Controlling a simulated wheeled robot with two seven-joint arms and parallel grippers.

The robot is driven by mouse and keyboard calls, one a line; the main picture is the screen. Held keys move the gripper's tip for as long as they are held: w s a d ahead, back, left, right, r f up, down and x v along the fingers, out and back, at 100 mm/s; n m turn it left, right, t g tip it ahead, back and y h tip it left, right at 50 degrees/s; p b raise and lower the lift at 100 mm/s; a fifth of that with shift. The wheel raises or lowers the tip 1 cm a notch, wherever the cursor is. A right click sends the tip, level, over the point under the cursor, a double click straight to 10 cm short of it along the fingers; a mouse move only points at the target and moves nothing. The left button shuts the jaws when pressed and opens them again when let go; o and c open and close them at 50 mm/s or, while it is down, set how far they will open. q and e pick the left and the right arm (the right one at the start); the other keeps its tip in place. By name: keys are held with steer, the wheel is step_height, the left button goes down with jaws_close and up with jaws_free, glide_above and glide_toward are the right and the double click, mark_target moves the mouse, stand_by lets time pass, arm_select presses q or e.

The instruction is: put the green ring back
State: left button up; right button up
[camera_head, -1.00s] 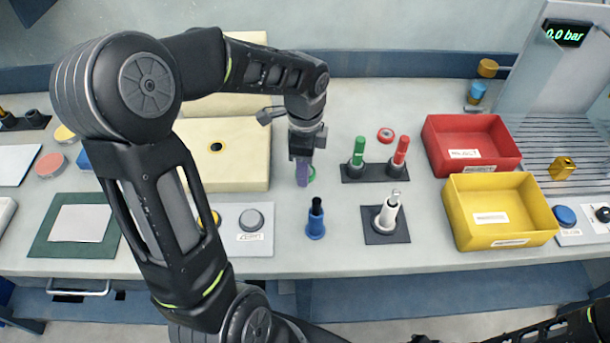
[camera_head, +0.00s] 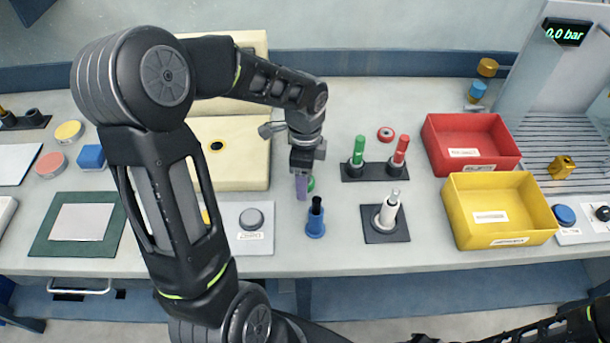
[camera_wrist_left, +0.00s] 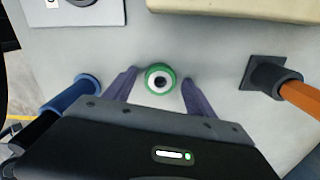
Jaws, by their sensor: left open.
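The green ring (camera_head: 311,184) lies on the bench, partly hidden behind my left gripper's fingers in the head view. In the left wrist view the green ring (camera_wrist_left: 149,78) has a pale inside and a dark centre. My left gripper (camera_head: 302,192) points down at the bench with its purple fingers open. In the wrist view the fingers of the left gripper (camera_wrist_left: 162,88) stand on either side of the ring, with a gap to it. A green post (camera_head: 358,152) stands beside a red post (camera_head: 400,151) on a dark base. My right gripper is not in view.
A blue post (camera_head: 316,222) stands close in front of my left gripper. A white spindle (camera_head: 388,212) stands on a dark plate to the right. An orange post (camera_wrist_left: 300,98) shows in the wrist view.

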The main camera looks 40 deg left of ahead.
arm_select(q)
steer(key=shift+r, duration=0.15)
step_height(320, 180, up, 12)
steer(key=shift+b, duration=0.3)
